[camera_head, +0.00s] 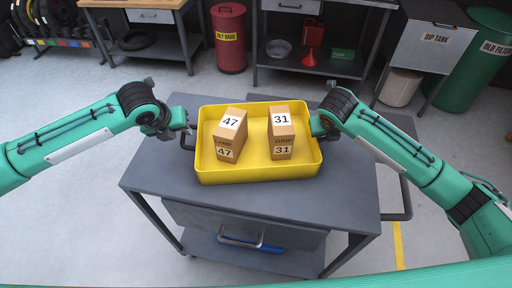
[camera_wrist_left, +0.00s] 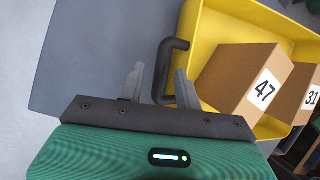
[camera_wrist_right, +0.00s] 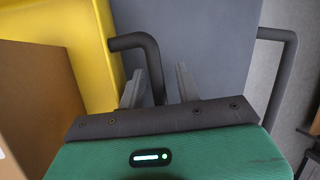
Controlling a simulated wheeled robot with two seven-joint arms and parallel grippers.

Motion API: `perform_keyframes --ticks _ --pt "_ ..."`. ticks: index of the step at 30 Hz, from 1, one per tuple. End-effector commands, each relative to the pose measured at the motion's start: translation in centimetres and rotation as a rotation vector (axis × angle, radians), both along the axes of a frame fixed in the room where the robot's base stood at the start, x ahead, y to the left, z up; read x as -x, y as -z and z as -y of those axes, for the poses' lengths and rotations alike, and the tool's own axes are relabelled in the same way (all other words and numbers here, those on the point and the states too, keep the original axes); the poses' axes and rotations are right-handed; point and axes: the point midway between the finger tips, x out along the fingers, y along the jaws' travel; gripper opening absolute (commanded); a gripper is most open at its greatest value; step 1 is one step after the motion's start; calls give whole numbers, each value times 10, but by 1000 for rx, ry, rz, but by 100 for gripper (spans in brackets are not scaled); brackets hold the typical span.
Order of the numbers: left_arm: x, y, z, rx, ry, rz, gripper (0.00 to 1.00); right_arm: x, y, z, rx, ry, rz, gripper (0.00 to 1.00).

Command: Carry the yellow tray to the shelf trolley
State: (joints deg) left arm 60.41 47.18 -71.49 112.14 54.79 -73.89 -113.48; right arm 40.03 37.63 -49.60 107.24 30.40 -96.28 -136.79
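The yellow tray (camera_head: 258,174) sits on a grey cart (camera_head: 150,177) and holds two brown boxes, one marked 47 (camera_head: 230,134) and one marked 31 (camera_head: 281,132). Each short side of the tray has a dark bar handle. My left gripper (camera_head: 186,122) is at the left side; its open fingers (camera_wrist_left: 158,84) stand either side of the left handle (camera_wrist_left: 166,66), with a gap showing. My right gripper (camera_head: 318,124) is at the right side, partly hidden by its arm; its open fingers (camera_wrist_right: 160,84) stand either side of the right handle (camera_wrist_right: 152,66).
The grey cart has a drawer, a lower shelf with a blue item (camera_head: 262,246) and a side push bar (camera_head: 405,200). Behind stand a red bin (camera_head: 229,42), benches, a dip tank (camera_head: 434,45) and a green drum (camera_head: 482,60). Grey floor lies open between.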

Motion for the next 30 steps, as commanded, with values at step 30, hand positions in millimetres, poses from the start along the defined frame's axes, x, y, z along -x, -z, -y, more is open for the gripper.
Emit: perform_keyframes --ticks 30 --pt "34 -79 -15 -1 -1 0 34 31 -76 -15 -1 -2 5 34"
